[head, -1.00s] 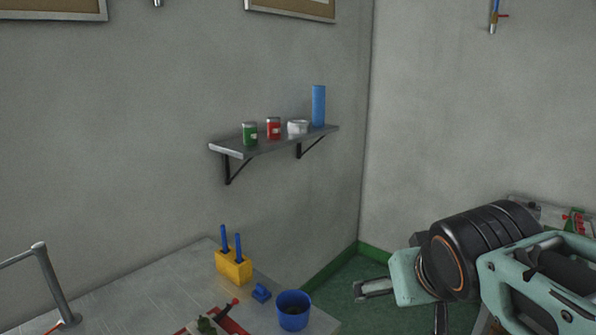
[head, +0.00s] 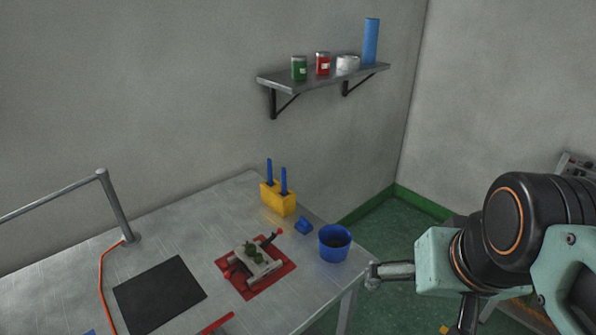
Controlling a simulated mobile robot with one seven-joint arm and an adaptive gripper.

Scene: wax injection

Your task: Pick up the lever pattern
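I cannot tell for sure which thing is the lever pattern. A red mat (head: 283,283) on the metal table holds a pale block-like piece (head: 268,271) with green lumps on top and red-ended parts at its sides. A small blue piece (head: 304,226) lies behind and to the right of the mat, beside a blue cup (head: 335,246). A red bar (head: 218,323) shows at the bottom edge. My gripper (head: 375,273) is at the right, beyond the table's right edge in the picture. Its finger opening does not show clearly, and I see nothing held.
The metal table (head: 190,221) carries a yellow block (head: 276,198) with two blue sticks, a black mat (head: 160,295), an orange cable (head: 103,280) and a metal rail (head: 118,205). A wall shelf (head: 325,75) with cans is above. Bare table lies left of the yellow block.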

